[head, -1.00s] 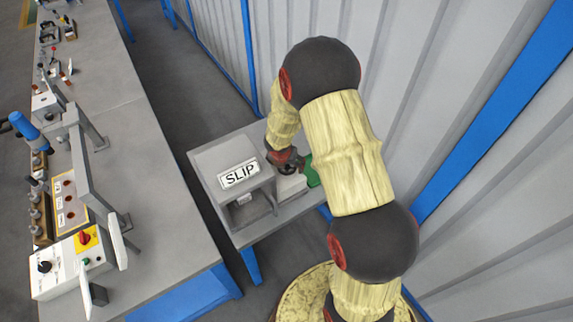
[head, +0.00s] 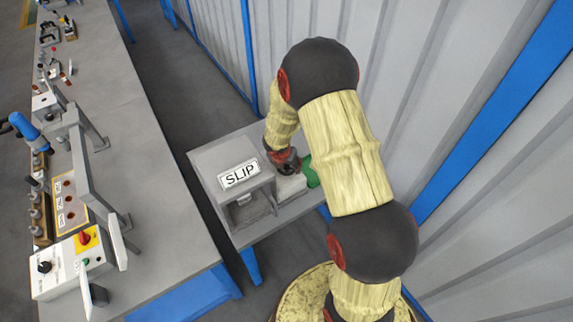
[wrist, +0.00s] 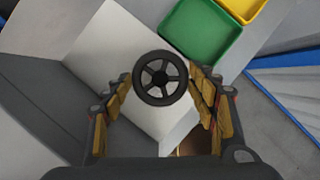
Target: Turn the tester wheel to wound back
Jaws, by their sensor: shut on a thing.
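The tester wheel is a small black spoked handwheel (wrist: 160,78), seen face-on in the wrist view in front of a white block (wrist: 110,50). My gripper (wrist: 164,84) has its yellow-padded fingers on the left and right of the wheel, shut on its rim. In the head view my gripper (head: 283,160) is at the small table, just right of the grey housing marked SLIP (head: 240,174). The wheel is hidden there behind my gripper and arm. I cannot read any wound-back mark.
A green bin (wrist: 205,32) and a yellow bin (wrist: 241,8) lie close beyond the wheel. The long grey workbench (head: 150,200) with a control box (head: 75,262) stands at the left. A corrugated wall (head: 480,180) is close at the right.

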